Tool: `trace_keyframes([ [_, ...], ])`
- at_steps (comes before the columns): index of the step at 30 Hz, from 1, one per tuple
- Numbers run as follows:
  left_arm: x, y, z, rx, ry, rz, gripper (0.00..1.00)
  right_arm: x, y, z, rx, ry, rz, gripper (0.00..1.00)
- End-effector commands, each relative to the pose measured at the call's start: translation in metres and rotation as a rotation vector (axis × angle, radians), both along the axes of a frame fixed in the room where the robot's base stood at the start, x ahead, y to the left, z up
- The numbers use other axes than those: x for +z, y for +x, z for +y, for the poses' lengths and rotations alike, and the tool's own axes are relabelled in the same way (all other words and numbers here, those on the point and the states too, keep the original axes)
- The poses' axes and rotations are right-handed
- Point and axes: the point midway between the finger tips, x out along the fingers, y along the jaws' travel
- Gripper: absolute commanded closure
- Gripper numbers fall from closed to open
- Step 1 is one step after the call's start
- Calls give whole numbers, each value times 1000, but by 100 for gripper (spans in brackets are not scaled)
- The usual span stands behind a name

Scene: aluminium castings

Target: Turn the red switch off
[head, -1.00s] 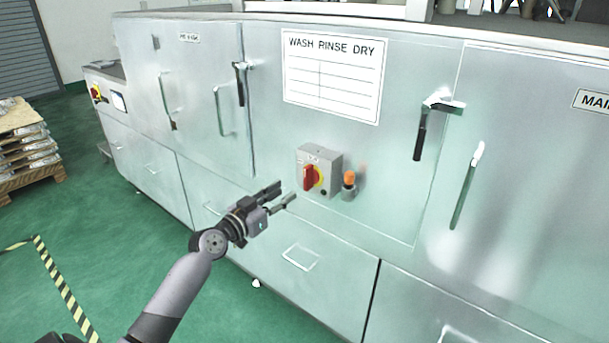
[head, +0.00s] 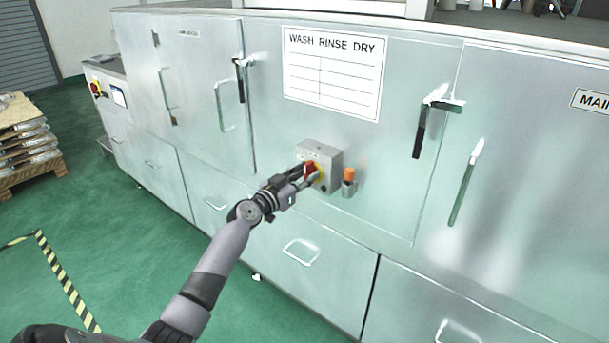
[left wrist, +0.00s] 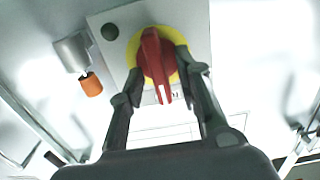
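The red switch (head: 310,170) is a rotary knob on a yellow disc, on the front of a grey box on the metal washer panel. In the left wrist view the red switch (left wrist: 153,62) shows large, with its white-marked end pointing down. My left gripper (head: 307,177) is at the switch and hides part of it. In the wrist view my left gripper (left wrist: 161,66) is open, with one finger on each side of the knob and a gap visible beside it. My right gripper is not in view.
An orange-capped fitting (head: 349,182) sticks out just right of the switch box (head: 330,158). Door handles (head: 432,120) and a drawer handle (head: 301,252) also stand out from the metal front. A loaded pallet (head: 28,172) stands on the green floor at the left.

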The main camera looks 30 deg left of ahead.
Motion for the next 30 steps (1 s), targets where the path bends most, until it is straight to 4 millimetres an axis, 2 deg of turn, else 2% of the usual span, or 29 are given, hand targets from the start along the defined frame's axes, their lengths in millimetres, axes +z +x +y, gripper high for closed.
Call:
trace_keyframes([
  [2, 0, 0, 0, 0, 0, 0, 76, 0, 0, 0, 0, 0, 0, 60],
  [13, 0, 0, 0, 0, -1, 0, 100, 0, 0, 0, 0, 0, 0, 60],
  [30, 0, 0, 1, 0, -51, 3, 100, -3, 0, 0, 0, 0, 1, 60],
])
